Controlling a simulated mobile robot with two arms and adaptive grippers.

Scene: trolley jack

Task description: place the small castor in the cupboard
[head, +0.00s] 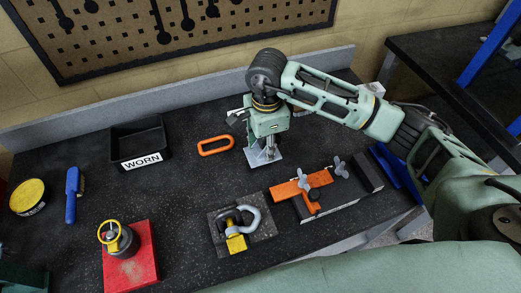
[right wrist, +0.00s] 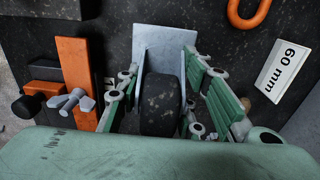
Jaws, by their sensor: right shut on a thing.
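My right gripper (head: 266,138) is over the middle of the bench, pointing down. It is shut on a castor, whose pale metal plate (head: 262,157) shows below the fingers. In the right wrist view the castor's black wheel (right wrist: 161,103) sits between the two green fingers, with its plate (right wrist: 165,45) beyond it. I cannot tell whether the plate touches the bench top. The cupboard cannot be made out in either view. My left gripper is not in view.
A black WORN bin (head: 139,142) and an orange ring (head: 215,145) are left of the gripper. An orange clamp fixture (head: 303,188), a shackle on a plate (head: 238,226), a red block (head: 130,262) and a blue brush (head: 73,190) also lie on the bench (head: 180,205).

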